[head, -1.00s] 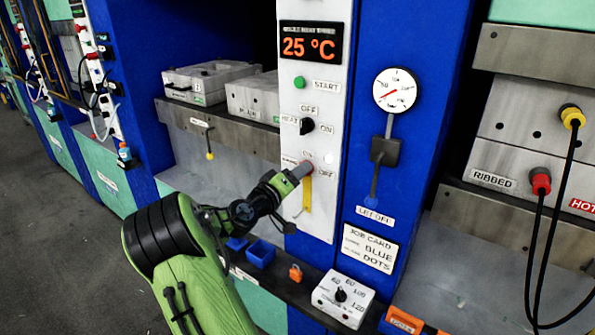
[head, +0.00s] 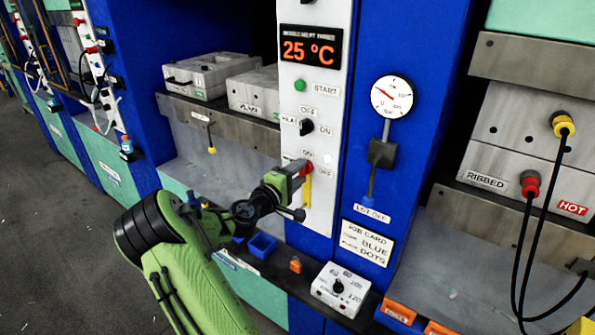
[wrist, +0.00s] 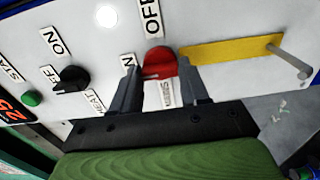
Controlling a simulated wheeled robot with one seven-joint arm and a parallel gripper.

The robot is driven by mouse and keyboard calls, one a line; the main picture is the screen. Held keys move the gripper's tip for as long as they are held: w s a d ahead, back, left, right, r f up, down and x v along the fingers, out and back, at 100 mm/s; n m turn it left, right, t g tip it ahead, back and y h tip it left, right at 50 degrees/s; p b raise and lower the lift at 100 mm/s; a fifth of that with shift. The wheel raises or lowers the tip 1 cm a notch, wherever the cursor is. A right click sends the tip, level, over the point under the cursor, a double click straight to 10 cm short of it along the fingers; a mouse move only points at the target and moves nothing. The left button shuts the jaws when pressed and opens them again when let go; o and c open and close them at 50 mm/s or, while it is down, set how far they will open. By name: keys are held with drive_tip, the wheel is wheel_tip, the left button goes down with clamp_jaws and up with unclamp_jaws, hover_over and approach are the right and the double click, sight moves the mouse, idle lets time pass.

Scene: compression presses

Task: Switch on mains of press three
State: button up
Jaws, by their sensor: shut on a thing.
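The red mains switch (wrist: 160,61) is a round knob on the white control panel (head: 315,110), with ON and OFF labels beside it. It also shows in the head view (head: 307,168). My gripper (wrist: 161,88) has a dark finger on each side of the knob and is shut on it. I cannot tell which label the knob points to. A yellow strip (wrist: 232,48) lies against the panel beside the knob. A bright white round spot (wrist: 107,15), perhaps a lamp, is near the OFF label. No press number is readable here.
A black HEAT switch (head: 306,127), a green START button (head: 299,85) and a 25 °C display (head: 309,46) are higher on the panel. A gauge (head: 392,97) is to the right.

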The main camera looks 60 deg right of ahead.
idle(0.4)
drive_tip(key=o, duration=1.1)
drive_tip(key=shift+c, duration=0.2)
drive_tip(key=w+a+b, duration=0.1)
drive_tip(key=w+a, duration=0.1)
drive_tip(key=a, duration=1.3)
drive_tip(key=shift+w+a, duration=0.25)
drive_tip(key=shift+a, duration=0.05)
